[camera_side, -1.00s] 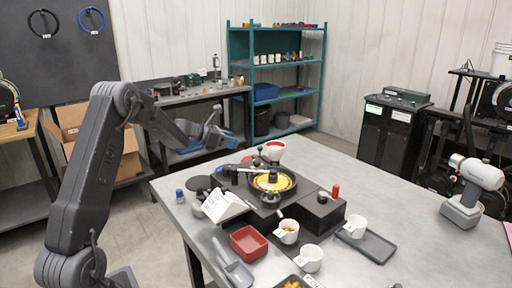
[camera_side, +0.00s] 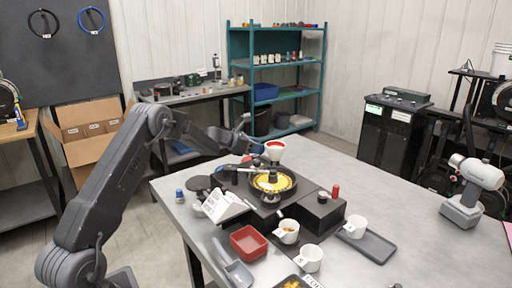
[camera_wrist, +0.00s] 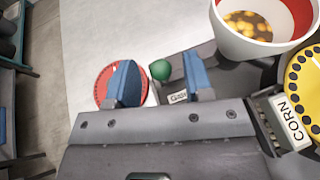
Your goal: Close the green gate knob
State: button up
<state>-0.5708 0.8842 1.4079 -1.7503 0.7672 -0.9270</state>
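The green gate knob (camera_wrist: 160,70) is a small round ball in the wrist view, beside a partly covered label (camera_wrist: 179,97) that appears to read "GATE". In the side view my gripper (camera_side: 250,143) is over the far side of the black seed meter (camera_side: 318,210), left of the white and red hopper (camera_side: 274,153). The knob is not clearly visible there.
The hopper (camera_wrist: 262,45) holds yellow seeds, close right of my gripper. A red dial (camera_wrist: 105,88) lies partly behind the left finger. The yellow seed plate (camera_side: 283,183) and a "CORN" label (camera_wrist: 292,122) are nearby. White cups (camera_side: 288,231) and a red tray (camera_side: 248,243) stand in front.

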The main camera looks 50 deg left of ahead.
grip_shut()
dwell(0.3)
jog(key=shift+d, duration=1.4)
jog(key=shift+o, duration=0.3)
grip_release()
